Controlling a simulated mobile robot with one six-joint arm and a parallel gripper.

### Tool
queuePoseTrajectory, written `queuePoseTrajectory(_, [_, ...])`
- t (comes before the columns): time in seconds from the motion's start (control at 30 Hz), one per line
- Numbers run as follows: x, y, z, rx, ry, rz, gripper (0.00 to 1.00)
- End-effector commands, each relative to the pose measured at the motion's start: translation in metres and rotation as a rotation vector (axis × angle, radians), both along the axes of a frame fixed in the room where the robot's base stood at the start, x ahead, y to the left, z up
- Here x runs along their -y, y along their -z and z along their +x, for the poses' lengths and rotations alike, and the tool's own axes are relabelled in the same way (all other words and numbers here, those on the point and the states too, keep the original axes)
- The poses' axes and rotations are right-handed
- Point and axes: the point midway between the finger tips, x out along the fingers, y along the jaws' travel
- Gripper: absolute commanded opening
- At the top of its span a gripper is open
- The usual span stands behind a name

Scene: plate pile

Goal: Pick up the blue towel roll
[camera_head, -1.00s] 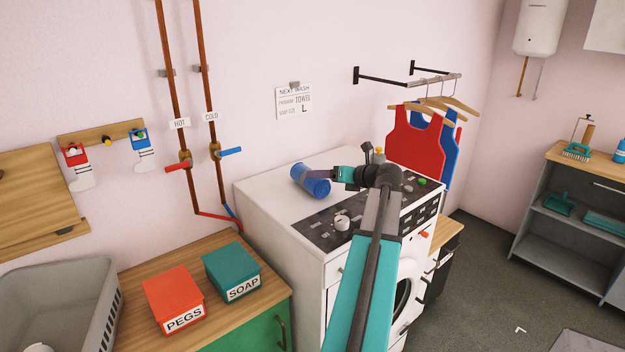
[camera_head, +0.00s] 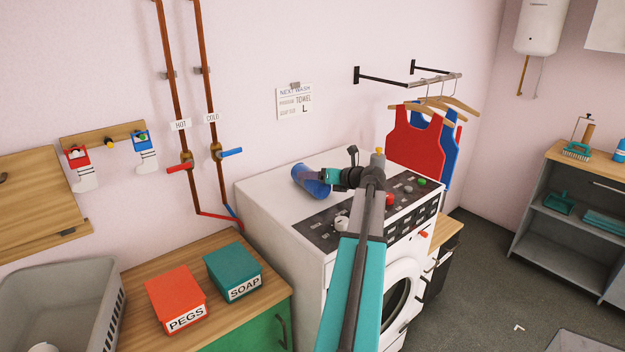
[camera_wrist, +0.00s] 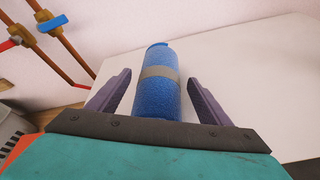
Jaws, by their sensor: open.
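The blue towel roll (camera_head: 309,182) lies on top of the white washing machine (camera_head: 268,197), near its left side. A grey-beige band wraps its middle in the wrist view (camera_wrist: 158,73). My gripper (camera_head: 318,178) is at the roll's right side in the head view. In the wrist view my gripper (camera_wrist: 157,95) is open, with one purple-grey finger on each side of the roll. Gaps show between the fingers and the roll. The roll's near end is partly hidden behind my gripper's body.
A dark control panel with knobs (camera_head: 342,223) runs along the machine's front top edge. Hot and cold pipes (camera_head: 210,110) rise at the left. Red and blue vests (camera_head: 413,140) hang at the right. A pegs box (camera_head: 175,298) and a soap box (camera_head: 232,270) stand on the lower left counter.

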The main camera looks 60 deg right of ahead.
Motion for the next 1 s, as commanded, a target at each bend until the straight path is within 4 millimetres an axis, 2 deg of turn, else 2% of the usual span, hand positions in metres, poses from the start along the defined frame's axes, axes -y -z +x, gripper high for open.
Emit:
queuePoseTrajectory(0.13, [0.006, 0.005, 0.016, -0.001, 0.000, 0.000, 0.72])
queuePoseTrajectory(0.3, [0.008, 0.010, 0.026, 0.000, 0.001, -0.001, 0.72])
queuePoseTrajectory(0.87, [0.008, 0.010, 0.025, 0.000, 0.002, -0.001, 0.72])
queuePoseTrajectory(1.0, [0.008, 0.011, 0.025, 0.000, 0.002, -0.001, 0.49])
